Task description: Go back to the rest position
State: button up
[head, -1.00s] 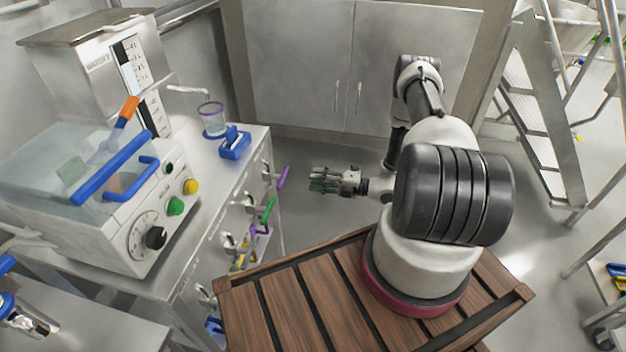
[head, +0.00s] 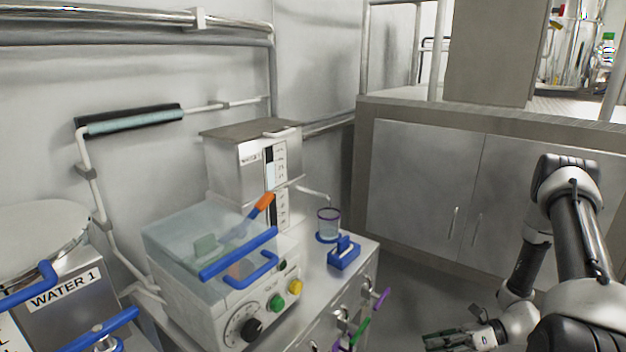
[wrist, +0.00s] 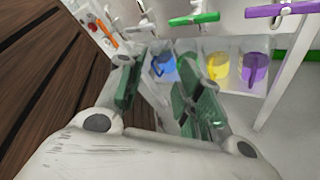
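My gripper (head: 452,340) is at the bottom of the head view, in front of the bench drawers and partly cut off by the frame edge. In the wrist view my gripper (wrist: 160,88) shows two green-padded fingers set apart, with nothing held between them. My arm stands at the right of the head view, bent, with the gripper end toward the left.
A bench carries a clear-lidded bath (head: 205,245), a dispenser (head: 240,165), a cup (head: 328,222) and a blue-handled block (head: 344,254). Coloured handles stick out at its front. Blue (wrist: 165,68), yellow (wrist: 218,66) and purple (wrist: 255,68) containers sit beyond my fingers. Steel cabinets (head: 425,185) stand behind.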

jog(key=s+d+r+n+g+h, duration=0.1)
jog(key=s+d+r+n+h, duration=0.25)
jog(key=r+n, duration=0.35)
jog(key=s+d+r+n+g+h, duration=0.2)
jog(key=r+n+h, duration=0.3)
jog(key=r, duration=0.5)
jog(key=s+d+r+n+g+h, duration=0.1)
jog(key=s+d+r+n+h, duration=0.1)
jog(key=r+n, duration=0.55)
jog(key=s+a+r+n+t+h, duration=0.1)
jog(key=s+r+n+t+h, duration=0.1)
jog(key=r, duration=0.7)
jog(key=s+a+r+n+t+h, duration=0.1)
jog(key=s+r+n+t+h, duration=0.1)
jog(key=r+t, duration=0.4)
notch_tip(320, 180, up, 4)
jog(key=s+n, duration=0.1)
jog(key=n, duration=0.1)
jog(key=shift+s+a+f+n, duration=0.15)
jog(key=shift+s+a+n, duration=0.05)
jog(key=shift+a+n, duration=0.15)
jog(key=shift+o, duration=0.4)
